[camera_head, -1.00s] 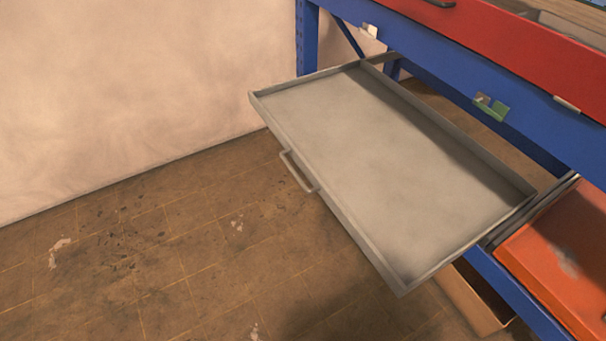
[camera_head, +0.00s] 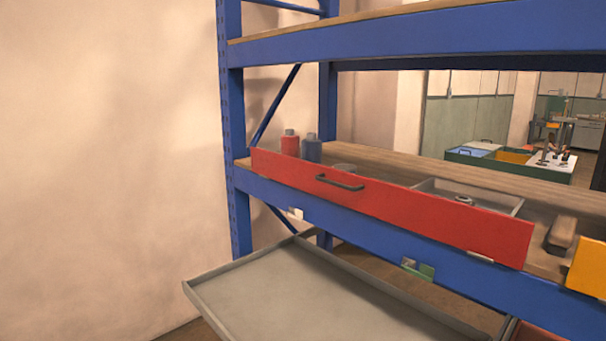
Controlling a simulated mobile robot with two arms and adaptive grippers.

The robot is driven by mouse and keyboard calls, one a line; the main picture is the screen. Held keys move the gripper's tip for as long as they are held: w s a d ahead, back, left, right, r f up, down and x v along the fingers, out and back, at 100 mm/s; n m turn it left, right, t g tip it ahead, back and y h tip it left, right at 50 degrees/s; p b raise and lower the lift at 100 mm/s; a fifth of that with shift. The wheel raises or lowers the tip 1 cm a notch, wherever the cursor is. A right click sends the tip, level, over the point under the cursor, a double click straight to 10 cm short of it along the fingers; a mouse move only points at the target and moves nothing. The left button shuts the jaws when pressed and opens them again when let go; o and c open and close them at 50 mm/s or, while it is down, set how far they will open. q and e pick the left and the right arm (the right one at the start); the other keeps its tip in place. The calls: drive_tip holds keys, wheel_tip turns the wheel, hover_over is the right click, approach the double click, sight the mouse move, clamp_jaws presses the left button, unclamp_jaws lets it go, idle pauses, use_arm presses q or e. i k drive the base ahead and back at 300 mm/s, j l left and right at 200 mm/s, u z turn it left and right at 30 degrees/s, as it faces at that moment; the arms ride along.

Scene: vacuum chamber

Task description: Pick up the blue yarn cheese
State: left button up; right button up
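A small blue cylinder-like item (camera_head: 311,150), which looks like the blue yarn cheese, stands upright on the wooden middle shelf near its left end. Its lower part is hidden behind the red panel (camera_head: 390,208) along the shelf's front. A red item of similar shape (camera_head: 290,144) stands just to its left. Neither of my grippers shows in the head view.
A blue shelf frame (camera_head: 236,170) holds the shelves. An empty grey drawer tray (camera_head: 300,300) sticks out below. A plain wall stands left.

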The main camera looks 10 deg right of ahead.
sight(311, 146)
drive_tip(key=i+j+z, duration=0.1)
drive_tip(key=i+j, duration=0.35)
drive_tip(key=j, duration=0.25)
drive_tip(key=i+j+z, duration=0.15)
drive_tip(key=j, duration=0.2)
drive_tip(key=i+j+z, duration=0.1)
drive_tip(key=i+j, duration=0.15)
drive_tip(key=j, duration=0.15)
drive_tip(key=i+j, duration=0.2)
drive_tip(key=j, duration=0.2)
drive_tip(key=z, duration=0.05)
